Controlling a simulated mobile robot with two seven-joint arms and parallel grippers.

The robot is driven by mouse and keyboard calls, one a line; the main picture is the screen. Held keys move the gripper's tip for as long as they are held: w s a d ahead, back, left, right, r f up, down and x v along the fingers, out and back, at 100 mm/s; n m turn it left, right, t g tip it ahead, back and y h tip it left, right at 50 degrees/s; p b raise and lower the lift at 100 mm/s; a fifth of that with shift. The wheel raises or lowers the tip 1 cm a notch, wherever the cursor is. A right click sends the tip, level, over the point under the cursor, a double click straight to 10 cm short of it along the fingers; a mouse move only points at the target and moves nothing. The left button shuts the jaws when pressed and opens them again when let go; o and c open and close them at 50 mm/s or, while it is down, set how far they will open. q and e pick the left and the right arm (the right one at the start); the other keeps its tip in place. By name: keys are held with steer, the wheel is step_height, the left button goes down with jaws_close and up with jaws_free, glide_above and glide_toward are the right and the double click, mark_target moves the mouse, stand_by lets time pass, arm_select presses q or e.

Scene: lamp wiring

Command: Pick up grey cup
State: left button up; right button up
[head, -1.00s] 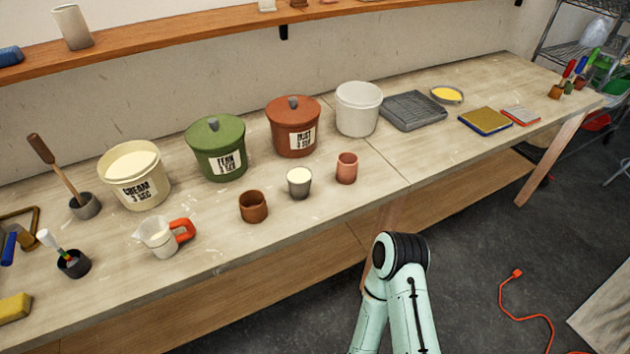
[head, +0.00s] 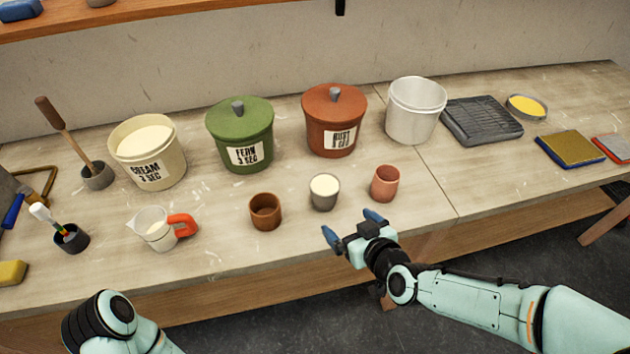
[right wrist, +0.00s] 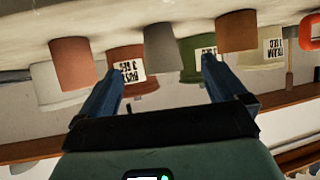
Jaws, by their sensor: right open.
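The grey cup (head: 324,193), with pale contents, stands upright on the bench between a brown cup (head: 265,211) and a pink cup (head: 385,183). My right gripper (head: 350,224) is open and empty, at the bench's front edge, in front of the grey cup and apart from it. In the right wrist view, which is upside down, the grey cup (right wrist: 161,47) shows beyond and between the two open fingers (right wrist: 160,75). My left arm shows at the lower left of the head view, but its gripper is out of view.
Behind the cups stand a cream bucket (head: 178,172), a green lidded bucket (head: 240,135), a rust lidded bucket (head: 334,122) and a white bucket (head: 416,110). A jug with an orange handle (head: 160,230) stands left of the brown cup.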

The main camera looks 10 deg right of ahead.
mark_target(331, 202)
steer(key=shift+w+a+r, duration=0.1)
steer(key=shift+w+r, duration=0.05)
steer(key=shift+w, duration=0.2)
steer(key=shift+w+a+f, duration=0.15)
steer(key=shift+w+f, duration=0.05)
steer(key=shift+w, duration=0.05)
steer(key=b+x, duration=0.1)
steer(key=x, duration=0.4)
steer(key=shift+w+f, duration=0.1)
steer(key=shift+w, duration=0.15)
steer(key=shift+w+r+b+x, duration=0.1)
steer(key=shift+r+b+x, duration=0.1)
steer(key=shift+x, duration=1.25)
steer(key=shift+w+r+b+x, duration=0.1)
steer(key=shift+r+x, duration=0.05)
steer(key=shift+x, duration=1.25)
arm_select(q)
steer(key=shift+s+f, duration=0.5)
steer(key=shift+f, duration=0.35)
arm_select(e)
steer(key=shift+r, duration=0.1)
steer(key=c, duration=1.4)
